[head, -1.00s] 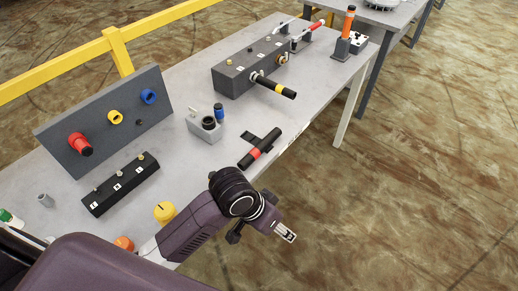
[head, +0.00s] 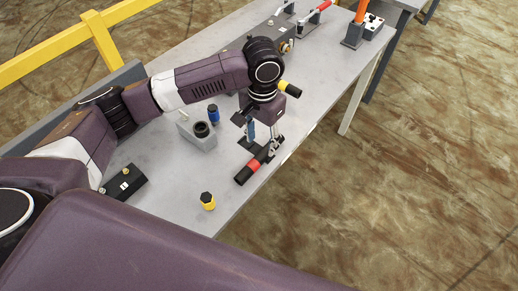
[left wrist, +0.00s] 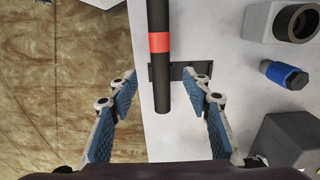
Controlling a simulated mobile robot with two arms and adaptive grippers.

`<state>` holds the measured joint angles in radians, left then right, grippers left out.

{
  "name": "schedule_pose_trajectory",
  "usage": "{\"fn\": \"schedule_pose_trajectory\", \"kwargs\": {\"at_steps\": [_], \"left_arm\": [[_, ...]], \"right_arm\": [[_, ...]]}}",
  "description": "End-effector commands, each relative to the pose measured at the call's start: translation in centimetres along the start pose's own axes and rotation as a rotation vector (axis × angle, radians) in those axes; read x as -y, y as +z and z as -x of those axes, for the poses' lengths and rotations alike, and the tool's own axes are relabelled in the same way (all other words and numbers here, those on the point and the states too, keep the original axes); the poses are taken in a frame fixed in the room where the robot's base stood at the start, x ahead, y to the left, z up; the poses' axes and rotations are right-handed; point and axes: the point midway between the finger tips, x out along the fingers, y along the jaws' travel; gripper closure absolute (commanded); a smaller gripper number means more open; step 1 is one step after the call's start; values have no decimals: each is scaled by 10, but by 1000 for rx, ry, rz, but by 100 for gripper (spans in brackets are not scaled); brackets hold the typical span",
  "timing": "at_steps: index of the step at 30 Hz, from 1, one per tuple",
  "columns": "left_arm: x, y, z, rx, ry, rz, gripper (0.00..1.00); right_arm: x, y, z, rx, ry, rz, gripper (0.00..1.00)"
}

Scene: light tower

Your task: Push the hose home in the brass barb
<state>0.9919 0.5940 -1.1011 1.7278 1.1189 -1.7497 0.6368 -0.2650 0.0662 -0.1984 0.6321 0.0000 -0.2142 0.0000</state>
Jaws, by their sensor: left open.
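A black hose with a red band (head: 254,165) lies near the table's front edge. In the left wrist view the hose (left wrist: 159,85) runs upright in the picture, over a dark bracket (left wrist: 201,68). My left gripper (head: 262,141) is open and points down over the hose. In the left wrist view its blue-padded fingers (left wrist: 166,98) stand to either side of the hose, apart from it. A brass fitting (head: 286,47), seemingly the barb, shows on the far dark block, which my arm partly hides. My right gripper is not in view.
A grey block with a black socket (head: 201,129) and a blue-banded plug (head: 214,113) stand left of the gripper. A yellow-banded tube (head: 291,88) sticks out beyond my wrist. A yellow and black piece (head: 207,201) stands on the table. The near tabletop is mostly clear.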

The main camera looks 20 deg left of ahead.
Motion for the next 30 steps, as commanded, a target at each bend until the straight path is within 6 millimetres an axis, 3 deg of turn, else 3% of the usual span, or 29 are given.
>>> {"fn": "schedule_pose_trajectory", "kwargs": {"at_steps": [6, 9, 12, 15, 19, 23, 30], "left_arm": [[3, 3, -24, 2, 0, -1, 55], [6, 6, -39, 3, -1, 0, 55], [6, 6, -54, 0, 0, -3, 55], [6, 6, -64, -1, -1, -4, 55], [6, 5, -67, -3, -1, -4, 55], [6, 5, -67, -3, -1, -4, 55], [6, 5, -67, -3, -1, -4, 82]], "right_arm": [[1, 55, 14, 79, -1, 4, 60], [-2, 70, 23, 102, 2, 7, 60], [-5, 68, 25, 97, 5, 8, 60], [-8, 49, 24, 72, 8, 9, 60], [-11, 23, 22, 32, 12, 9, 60], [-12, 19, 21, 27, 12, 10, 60], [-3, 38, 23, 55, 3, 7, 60]]}}
